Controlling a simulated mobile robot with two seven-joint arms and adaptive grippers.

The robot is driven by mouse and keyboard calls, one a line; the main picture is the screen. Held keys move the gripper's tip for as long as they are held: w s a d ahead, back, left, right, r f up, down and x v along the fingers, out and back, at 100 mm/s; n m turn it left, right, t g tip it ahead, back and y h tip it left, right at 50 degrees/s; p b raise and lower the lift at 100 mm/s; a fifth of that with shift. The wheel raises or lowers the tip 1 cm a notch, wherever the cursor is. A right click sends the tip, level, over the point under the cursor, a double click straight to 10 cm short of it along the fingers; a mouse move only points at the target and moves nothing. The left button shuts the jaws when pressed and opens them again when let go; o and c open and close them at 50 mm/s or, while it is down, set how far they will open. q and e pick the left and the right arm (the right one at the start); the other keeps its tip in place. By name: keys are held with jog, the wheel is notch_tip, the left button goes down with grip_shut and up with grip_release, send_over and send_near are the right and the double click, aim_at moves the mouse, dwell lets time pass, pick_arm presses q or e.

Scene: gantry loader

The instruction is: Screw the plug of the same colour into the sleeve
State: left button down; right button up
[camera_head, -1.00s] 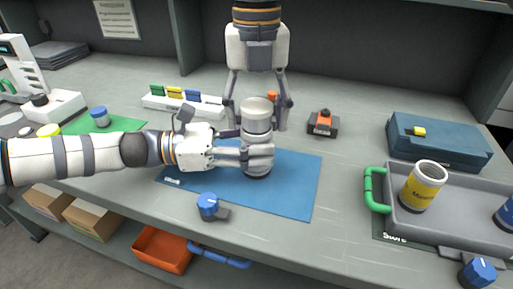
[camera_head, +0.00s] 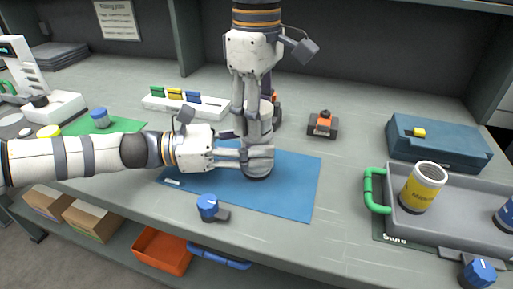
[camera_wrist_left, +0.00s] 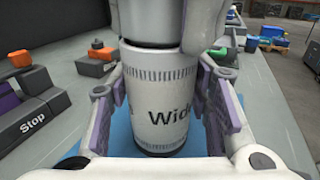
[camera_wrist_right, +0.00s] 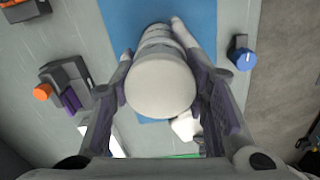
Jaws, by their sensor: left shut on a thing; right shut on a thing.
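A white sleeve (camera_wrist_left: 165,100) with dark lettering stands upright on the blue mat (camera_head: 295,190). My left gripper (camera_head: 262,157) is shut around it from the left side. A pale round plug (camera_wrist_right: 160,88) sits on top of the sleeve, in line with it. My right gripper (camera_head: 254,135) comes down from above and is shut on the plug. In the left wrist view a dark ring shows between the plug and the sleeve. How deep the plug's thread sits is hidden. In the head view my right gripper covers much of the plug.
A yellow sleeve (camera_head: 422,188) stands in the grey tray (camera_head: 450,228) at right. A blue plug (camera_head: 100,118) stands on the green mat (camera_head: 128,125). A blue-knobbed device (camera_head: 208,206) is at the mat's front edge. An orange-button box (camera_head: 323,124) stands behind.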

jog(key=m, duration=0.4)
jog(key=shift+f, duration=0.1)
jog(key=m, duration=1)
jog(key=shift+f, duration=0.1)
jog(key=shift+d+f, duration=0.15)
jog(key=shift+f, duration=0.05)
jog(key=o, duration=1.3)
jog(key=shift+c, duration=0.2)
jog(key=shift+r, duration=0.15)
